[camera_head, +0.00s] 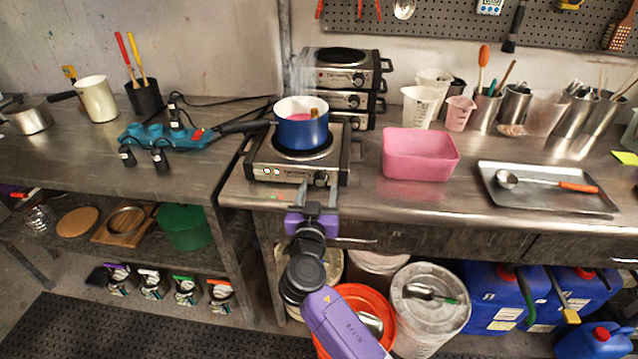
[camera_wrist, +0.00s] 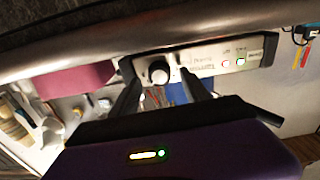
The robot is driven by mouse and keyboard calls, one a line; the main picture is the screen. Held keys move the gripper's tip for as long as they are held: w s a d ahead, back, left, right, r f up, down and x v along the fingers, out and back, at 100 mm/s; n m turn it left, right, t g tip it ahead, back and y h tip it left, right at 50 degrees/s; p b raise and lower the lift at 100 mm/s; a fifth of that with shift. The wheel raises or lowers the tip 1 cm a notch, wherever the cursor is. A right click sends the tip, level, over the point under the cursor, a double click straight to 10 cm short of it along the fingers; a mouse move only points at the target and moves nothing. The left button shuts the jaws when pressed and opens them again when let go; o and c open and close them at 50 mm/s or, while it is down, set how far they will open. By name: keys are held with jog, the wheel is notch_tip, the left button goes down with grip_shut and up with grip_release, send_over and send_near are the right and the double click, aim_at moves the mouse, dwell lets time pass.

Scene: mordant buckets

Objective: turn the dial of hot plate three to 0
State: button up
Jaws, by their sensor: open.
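A hot plate (camera_head: 262,172) stands at the front edge of the steel bench, with a blue pot (camera_head: 302,130) on its burner. My gripper (camera_head: 317,190) is open in front of the panel. In the wrist view its fingers (camera_wrist: 156,75) appear on either side of the dial; contact is unclear.
More hot plates (camera_head: 345,77) are stacked behind. A pink tub (camera_head: 420,154) and a metal tray (camera_head: 546,195) stand to the right on the bench. A blue power strip (camera_head: 165,136) lies left. Buckets (camera_head: 430,300) stand below the bench.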

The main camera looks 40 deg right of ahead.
jog(key=shift+x, duration=0.85)
grip_shut()
